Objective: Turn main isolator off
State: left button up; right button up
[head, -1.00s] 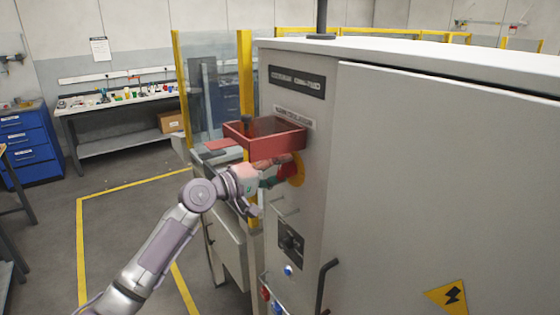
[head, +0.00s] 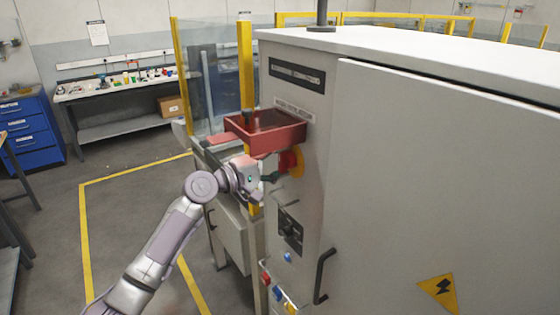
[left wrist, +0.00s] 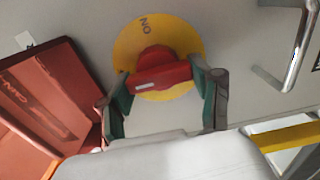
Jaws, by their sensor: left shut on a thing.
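The main isolator is a red rotary handle (head: 288,160) on a round yellow plate (head: 298,171), on the narrow side of the grey cabinet. In the left wrist view the red handle (left wrist: 162,72) lies across the yellow plate (left wrist: 190,36) in a nearly level line, slightly tilted. The word ON shows upside down at the plate's top. My left gripper (head: 277,174) reaches it from the left; in the left wrist view its green-padded fingers (left wrist: 167,84) are shut on the handle's two ends. My right gripper is not in view.
A red open box (head: 265,141) juts from the cabinet (head: 440,150) just above the handle, close to my left gripper. Open floor (head: 130,215) lies to the left.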

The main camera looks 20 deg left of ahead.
pick_arm(q)
jog(key=o, duration=0.8)
jog(key=shift+a, duration=0.1)
jog(key=v, duration=1.2)
jog(key=shift+w+f, duration=0.1)
jog(key=shift+f, duration=0.05)
